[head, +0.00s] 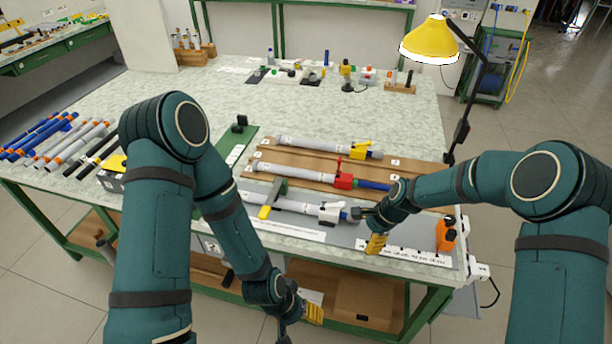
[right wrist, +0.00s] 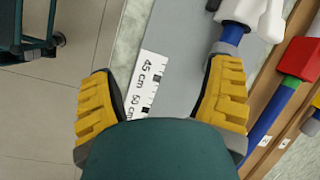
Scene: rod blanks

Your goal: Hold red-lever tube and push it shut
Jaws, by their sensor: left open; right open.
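The red-lever tube is a grey tube (head: 285,174) with a red collar (head: 344,181), an upright red lever and a blue rod (head: 375,187) sticking out at the right. It lies on a brown board in the middle of three tubes. In the right wrist view its red collar (right wrist: 300,58) and blue rod (right wrist: 268,118) show at the right edge. My right gripper (head: 370,228) is open and empty over the table's front right, near the white-collared tube's end, apart from the red-lever tube. My left gripper (head: 298,312) is open and low, in front of the table edge.
A yellow-lever tube (head: 325,146) lies behind and a white-collared tube (head: 290,205) in front. A ruler strip (right wrist: 145,80) lies below my right gripper. An orange object (head: 446,235) stands at the front right corner. A yellow lamp (head: 430,40) rises at the right.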

